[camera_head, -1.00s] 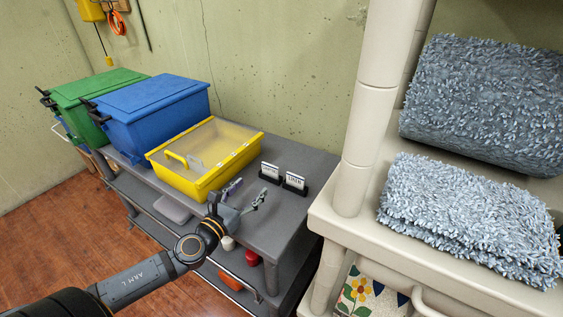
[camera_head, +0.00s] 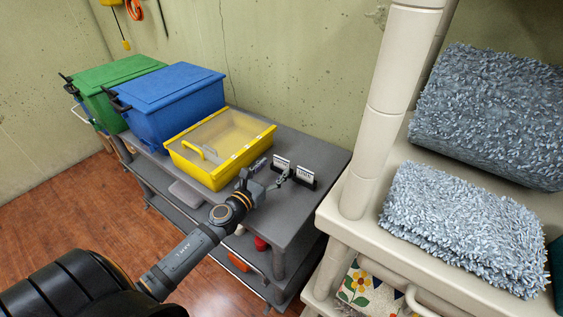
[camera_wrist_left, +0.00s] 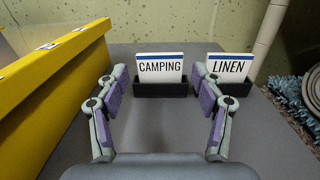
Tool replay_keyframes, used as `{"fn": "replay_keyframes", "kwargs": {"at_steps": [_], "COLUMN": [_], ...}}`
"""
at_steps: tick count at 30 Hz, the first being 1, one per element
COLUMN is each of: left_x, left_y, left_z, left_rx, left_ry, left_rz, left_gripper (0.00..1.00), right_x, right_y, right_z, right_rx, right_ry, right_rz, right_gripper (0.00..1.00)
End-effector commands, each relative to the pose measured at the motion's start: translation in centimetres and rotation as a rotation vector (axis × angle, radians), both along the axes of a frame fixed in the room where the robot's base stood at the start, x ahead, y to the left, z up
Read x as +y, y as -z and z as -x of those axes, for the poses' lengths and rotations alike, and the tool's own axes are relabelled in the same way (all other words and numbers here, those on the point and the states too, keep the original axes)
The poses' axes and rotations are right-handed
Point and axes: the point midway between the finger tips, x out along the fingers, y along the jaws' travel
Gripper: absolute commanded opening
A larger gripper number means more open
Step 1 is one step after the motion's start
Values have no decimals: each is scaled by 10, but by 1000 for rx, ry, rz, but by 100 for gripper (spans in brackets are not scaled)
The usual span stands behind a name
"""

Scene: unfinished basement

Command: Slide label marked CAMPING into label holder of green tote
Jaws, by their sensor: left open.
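The label marked CAMPING (camera_wrist_left: 160,68) stands upright in a small black stand on the grey bench top. In the left wrist view it shows ahead, between the fingers of my left gripper (camera_wrist_left: 157,95), which is open and empty. In the head view the CAMPING label (camera_head: 282,163) is the left of two labels, just beyond my left gripper (camera_head: 271,175). The green tote (camera_head: 120,72) with a green lid stands at the far left end of the bench. Its label holder cannot be made out. My right gripper is not in view.
A second label marked LINEN (camera_wrist_left: 230,67) stands in its own black stand to the right. A yellow tote (camera_head: 246,154) with a clear lid sits left of the labels. A blue tote (camera_head: 175,100) stands between it and the green tote. A cream shelf (camera_head: 350,215) with grey mats is at the right.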

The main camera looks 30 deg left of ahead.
Motion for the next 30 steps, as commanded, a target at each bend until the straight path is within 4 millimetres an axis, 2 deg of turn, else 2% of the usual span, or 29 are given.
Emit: {"fn": "replay_keyframes", "kwargs": {"at_steps": [3, 5, 9, 17, 25, 27, 30], "left_x": [-2, -3, -5, -5, -5, -5, -5], "left_y": [-10, -11, -6, -4, -4, -4, -4], "left_z": [-16, -28, -47, -50, -50, -50, -50], "left_rx": [-2, -2, -3, -2, -2, -2, -2], "left_ry": [-3, -3, -2, -1, -1, -1, -1], "left_rz": [7, 7, 2, 1, 1, 1, 1], "left_gripper": [68, 68, 68, 68, 33, 29, 29], "right_x": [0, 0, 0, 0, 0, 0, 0], "right_y": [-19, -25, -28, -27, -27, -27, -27], "right_z": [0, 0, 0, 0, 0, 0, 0], "right_rx": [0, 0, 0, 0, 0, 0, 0], "right_ry": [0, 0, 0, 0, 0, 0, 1], "right_rz": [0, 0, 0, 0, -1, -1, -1], "right_gripper": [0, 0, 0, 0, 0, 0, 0]}}
